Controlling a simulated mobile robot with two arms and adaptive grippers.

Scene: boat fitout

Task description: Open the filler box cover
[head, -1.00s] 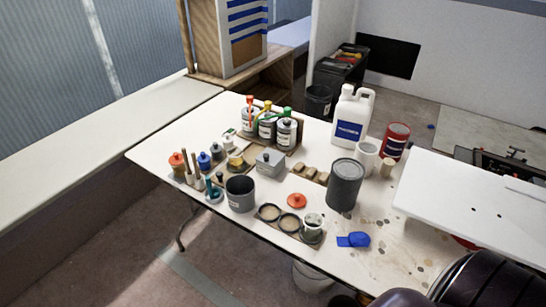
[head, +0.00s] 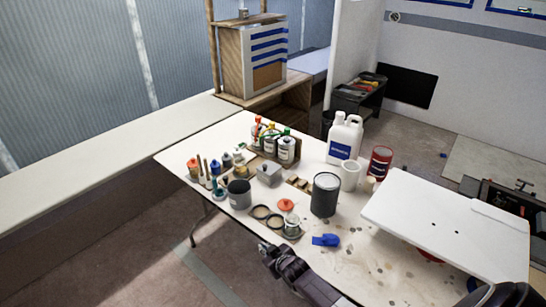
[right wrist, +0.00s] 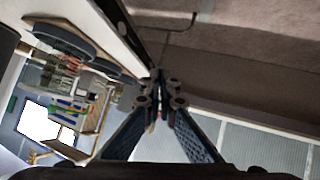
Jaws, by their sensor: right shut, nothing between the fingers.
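The filler box seems to be the small grey box (head: 269,177) near the middle of the table in the head view. Its grey cover with a dark knob is on top. My right gripper (head: 268,250) is at the table's front edge, well in front of the box and apart from it. In the right wrist view the fingers of the right gripper (right wrist: 161,88) are shut with nothing between them. I cannot pick out the box there. My left gripper is not in view.
A dark can (head: 325,195) and a white jug (head: 345,138) stand to the right. Several bottles and tools are at the left.

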